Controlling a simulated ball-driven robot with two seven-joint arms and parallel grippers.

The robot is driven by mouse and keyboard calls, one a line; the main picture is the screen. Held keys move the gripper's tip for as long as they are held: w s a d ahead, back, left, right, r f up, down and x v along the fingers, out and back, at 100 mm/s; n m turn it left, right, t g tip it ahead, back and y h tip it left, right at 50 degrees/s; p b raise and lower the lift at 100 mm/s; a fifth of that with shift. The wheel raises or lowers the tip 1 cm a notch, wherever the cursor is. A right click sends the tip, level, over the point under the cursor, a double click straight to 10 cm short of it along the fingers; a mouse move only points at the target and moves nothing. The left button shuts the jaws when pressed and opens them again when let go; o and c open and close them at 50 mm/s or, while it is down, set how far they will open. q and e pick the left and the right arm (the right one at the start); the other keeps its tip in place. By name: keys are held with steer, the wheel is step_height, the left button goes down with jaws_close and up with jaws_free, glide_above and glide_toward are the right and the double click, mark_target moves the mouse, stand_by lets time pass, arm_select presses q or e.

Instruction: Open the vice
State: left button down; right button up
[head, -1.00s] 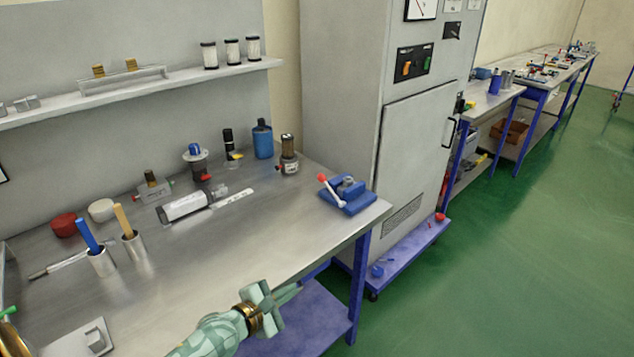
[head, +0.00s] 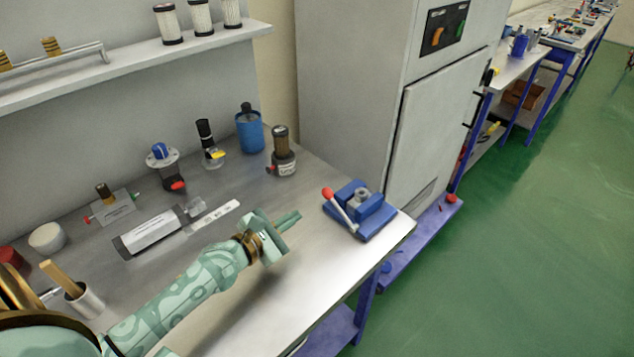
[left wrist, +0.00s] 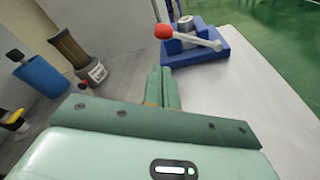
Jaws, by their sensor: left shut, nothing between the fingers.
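The blue vice (head: 367,216) stands near the right corner of the steel bench, with a grey lever ending in a red knob (head: 327,193) on its near left side. In the left wrist view the vice (left wrist: 200,45) is ahead of the fingers, its red knob (left wrist: 164,32) just beyond the fingertips. My left gripper (head: 294,218) is shut and empty. It is above the bench to the left of the vice, pointing towards it and apart from it. Whether the vice jaws are open or closed is too small to tell. My right gripper is out of view.
Behind stand a brown-topped cylinder (head: 282,155), a blue bottle (head: 249,130) and a clear filter with a yellow part (head: 209,148). A white cylinder (head: 150,230) lies on the bench. A grey cabinet (head: 350,90) rises behind the vice. The bench front is clear.

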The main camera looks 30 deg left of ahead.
arm_select(q)
steer(key=shift+s+a, duration=0.15)
steer(key=shift+s, duration=0.05)
steer(key=shift+s+d+r, duration=0.15)
steer(key=shift+d+r, duration=0.05)
steer(key=shift+d, duration=0.1)
steer(key=shift+w+f, duration=0.1)
steer(key=shift+w, duration=0.3)
steer(key=b+x, duration=0.2)
steer(key=x, duration=0.6)
steer(key=shift+f, duration=0.15)
steer(key=shift+w+d, duration=0.15)
steer(key=shift+w, duration=0.5)
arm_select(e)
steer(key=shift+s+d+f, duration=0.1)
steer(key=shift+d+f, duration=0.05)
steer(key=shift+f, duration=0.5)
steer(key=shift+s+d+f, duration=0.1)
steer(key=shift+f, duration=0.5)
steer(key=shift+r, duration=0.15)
